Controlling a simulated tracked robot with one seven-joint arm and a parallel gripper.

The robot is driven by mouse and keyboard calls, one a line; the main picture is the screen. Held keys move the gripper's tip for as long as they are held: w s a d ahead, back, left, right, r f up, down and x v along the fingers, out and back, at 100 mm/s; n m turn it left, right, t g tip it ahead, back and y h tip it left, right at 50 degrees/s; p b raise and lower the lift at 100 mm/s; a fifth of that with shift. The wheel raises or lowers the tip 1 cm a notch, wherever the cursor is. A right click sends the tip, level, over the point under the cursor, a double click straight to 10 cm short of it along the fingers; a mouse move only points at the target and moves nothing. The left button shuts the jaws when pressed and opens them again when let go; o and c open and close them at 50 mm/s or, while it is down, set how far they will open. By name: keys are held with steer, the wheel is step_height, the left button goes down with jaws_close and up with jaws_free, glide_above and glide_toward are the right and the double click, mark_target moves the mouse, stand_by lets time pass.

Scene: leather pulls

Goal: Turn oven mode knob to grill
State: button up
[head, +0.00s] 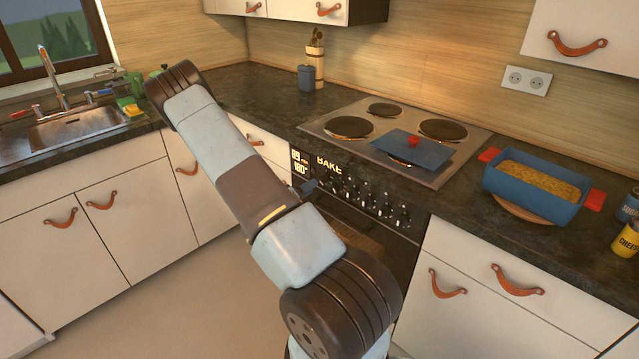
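The oven (385,232) has a black front panel with a row of several dark knobs (368,199). Its lit display (328,165) reads BAKE, with 180° beside it at the left. I cannot tell which knob sets the mode; the left end of the row is partly covered. A small blue-grey piece, which looks like the tip of my gripper (309,187), shows at that left end, close to the panel. The rest of my gripper is hidden behind my arm. I cannot tell whether it touches a knob or whether its fingers are open.
A hob (345,127) above the oven carries a blue lid (430,152) with a red knob. A blue dish (512,195) with red handles stands at its right on a wooden board. Cabinet doors with leather pulls flank the oven. A sink (75,128) is at the left.

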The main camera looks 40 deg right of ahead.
mark_target(323, 180)
steer(key=shift+w+d, duration=0.2)
steer(key=shift+d, duration=1.95)
steer(key=shift+c, duration=0.4)
jaws_close()
